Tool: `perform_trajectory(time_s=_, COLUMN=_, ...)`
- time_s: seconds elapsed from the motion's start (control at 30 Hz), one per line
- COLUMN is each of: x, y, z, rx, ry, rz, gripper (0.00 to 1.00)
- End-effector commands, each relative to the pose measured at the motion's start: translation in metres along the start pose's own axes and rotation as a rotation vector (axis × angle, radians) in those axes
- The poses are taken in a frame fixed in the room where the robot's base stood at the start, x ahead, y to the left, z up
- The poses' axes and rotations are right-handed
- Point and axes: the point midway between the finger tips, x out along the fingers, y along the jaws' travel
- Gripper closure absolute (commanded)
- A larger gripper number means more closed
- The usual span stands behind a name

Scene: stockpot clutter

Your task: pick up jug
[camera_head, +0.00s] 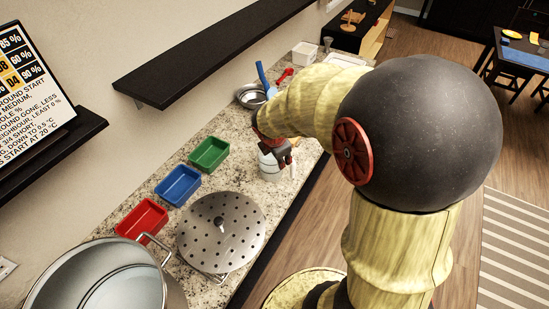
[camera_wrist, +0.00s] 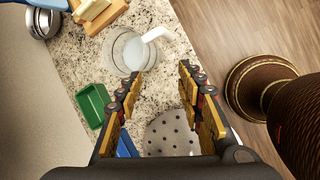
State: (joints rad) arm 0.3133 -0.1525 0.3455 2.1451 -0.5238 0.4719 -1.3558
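The jug (camera_head: 268,168) stands on the granite counter, partly hidden behind my gripper (camera_head: 282,153) in the head view. In the wrist view the jug (camera_wrist: 125,52) is a clear round vessel with a pale inside and a white handle at its right side. My gripper (camera_wrist: 160,88) is open there, with its two fingers wide apart and nothing between them. The jug lies beyond the fingertips, up and a little left of the gap. I cannot tell the exact distance from fingers to jug.
Green (camera_head: 209,153), blue (camera_head: 178,185) and red (camera_head: 142,219) trays line the wall side. A perforated lid (camera_head: 240,235) and a large stockpot (camera_head: 75,275) stand nearer. A metal bowl (camera_head: 250,97) and a wooden board (camera_wrist: 92,22) lie beyond the jug. A dark shelf (camera_head: 205,60) overhangs the counter.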

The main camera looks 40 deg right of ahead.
Motion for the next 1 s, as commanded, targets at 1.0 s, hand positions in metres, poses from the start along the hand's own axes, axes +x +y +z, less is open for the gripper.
perform_trajectory(time_s=1.0, x=0.181, y=-0.016, z=0.031, rx=-0.698, ry=0.032, rz=-0.065, gripper=0.62)
